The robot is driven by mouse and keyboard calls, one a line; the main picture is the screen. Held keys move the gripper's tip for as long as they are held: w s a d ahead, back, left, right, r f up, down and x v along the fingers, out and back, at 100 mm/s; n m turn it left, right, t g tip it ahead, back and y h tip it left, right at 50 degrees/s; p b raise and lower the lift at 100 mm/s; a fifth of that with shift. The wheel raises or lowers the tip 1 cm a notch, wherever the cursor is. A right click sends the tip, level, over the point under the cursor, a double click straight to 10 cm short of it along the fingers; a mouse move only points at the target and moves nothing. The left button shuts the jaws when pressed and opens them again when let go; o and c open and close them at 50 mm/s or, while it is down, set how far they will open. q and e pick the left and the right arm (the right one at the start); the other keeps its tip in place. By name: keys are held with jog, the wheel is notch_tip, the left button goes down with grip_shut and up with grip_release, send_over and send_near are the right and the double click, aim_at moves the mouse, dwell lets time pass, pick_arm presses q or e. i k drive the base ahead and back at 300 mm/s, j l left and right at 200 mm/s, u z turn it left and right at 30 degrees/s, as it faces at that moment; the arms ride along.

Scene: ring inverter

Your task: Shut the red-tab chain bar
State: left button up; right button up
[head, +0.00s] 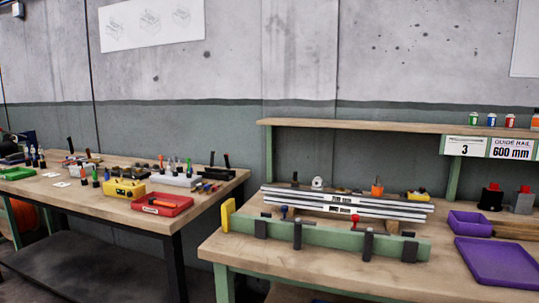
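A long green bar (332,241) lies along the near part of the right workbench, with a yellow end plate (227,214) at its left end. Several dark upright clamps or bars stand along it. Silver rails (345,206) with dark and white markings lie behind the green bar. Neither gripper is in view.
A purple tray (497,262) and a smaller purple bin (469,223) sit at the right. A shelf (370,126) with a guide rail label (488,147) stands behind. The left bench (112,207) holds a red tray (163,204), a yellow box (124,189) and several tools.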

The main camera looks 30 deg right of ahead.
aim_at(227, 161)
jog(key=i+j+z, duration=0.35)
jog(key=i+z, duration=0.15)
jog(key=i+j+z, duration=0.5)
jog(key=k, duration=0.1)
